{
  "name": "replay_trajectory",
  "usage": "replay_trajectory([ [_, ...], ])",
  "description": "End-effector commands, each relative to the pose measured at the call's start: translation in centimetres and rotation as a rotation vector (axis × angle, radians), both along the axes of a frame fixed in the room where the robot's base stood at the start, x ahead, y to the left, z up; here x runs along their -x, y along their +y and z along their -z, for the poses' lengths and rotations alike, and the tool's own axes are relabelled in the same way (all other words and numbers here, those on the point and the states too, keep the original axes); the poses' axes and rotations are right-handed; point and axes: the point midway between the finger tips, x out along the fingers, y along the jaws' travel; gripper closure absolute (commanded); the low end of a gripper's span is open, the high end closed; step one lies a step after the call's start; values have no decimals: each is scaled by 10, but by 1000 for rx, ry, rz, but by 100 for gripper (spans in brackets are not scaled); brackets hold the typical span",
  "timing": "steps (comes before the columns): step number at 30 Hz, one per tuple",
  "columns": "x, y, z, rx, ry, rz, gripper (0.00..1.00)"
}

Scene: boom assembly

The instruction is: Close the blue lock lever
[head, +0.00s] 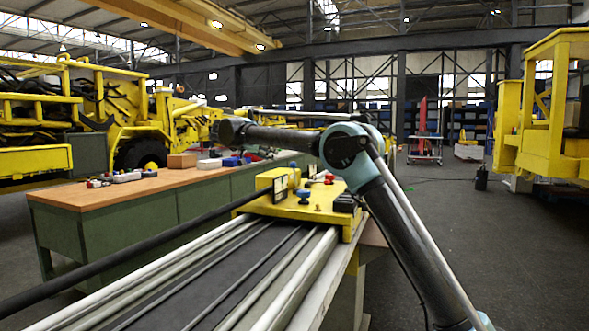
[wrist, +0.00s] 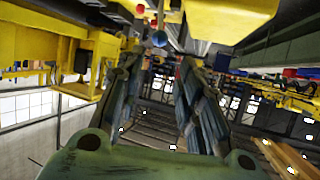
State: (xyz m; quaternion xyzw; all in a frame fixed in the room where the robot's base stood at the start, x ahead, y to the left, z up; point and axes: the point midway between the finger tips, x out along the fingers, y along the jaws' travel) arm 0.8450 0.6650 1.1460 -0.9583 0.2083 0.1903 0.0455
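The blue lock lever (head: 303,196) shows as a small blue knob standing on the yellow block at the far end of the boom. In the wrist view, which looks upside down, a blue ball-shaped knob (wrist: 159,39) appears beyond the fingertips and small. My gripper (wrist: 160,66) has its two dark fingers spread apart with nothing between them. It is clear of the knob. In the head view my arm reaches up and left above the block, and the fingers cannot be made out there. Whether the lever is open or closed cannot be told.
A red knob (head: 329,178) stands near the blue one on the yellow block (head: 265,207). A black box (head: 345,203) sits at its right edge. A long black rod (head: 120,255) runs along the left. A wooden-topped workbench (head: 95,198) stands left. Floor at right is open.

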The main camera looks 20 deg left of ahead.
Motion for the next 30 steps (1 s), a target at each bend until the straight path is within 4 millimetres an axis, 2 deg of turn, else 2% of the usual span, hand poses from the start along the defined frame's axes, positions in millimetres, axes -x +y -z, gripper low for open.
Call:
replay_trajectory([
  [5, 1, 1, 0, 0, 0, -2, 67],
  [6, 2, 2, 0, 0, 0, -3, 64],
  [8, 3, 3, 0, 0, 0, -4, 54],
  [16, -1, 4, 3, 0, 0, -8, 54],
  [20, -16, -2, 10, 0, 0, -8, 54],
  [30, -66, -24, 33, 0, 0, -8, 54],
])
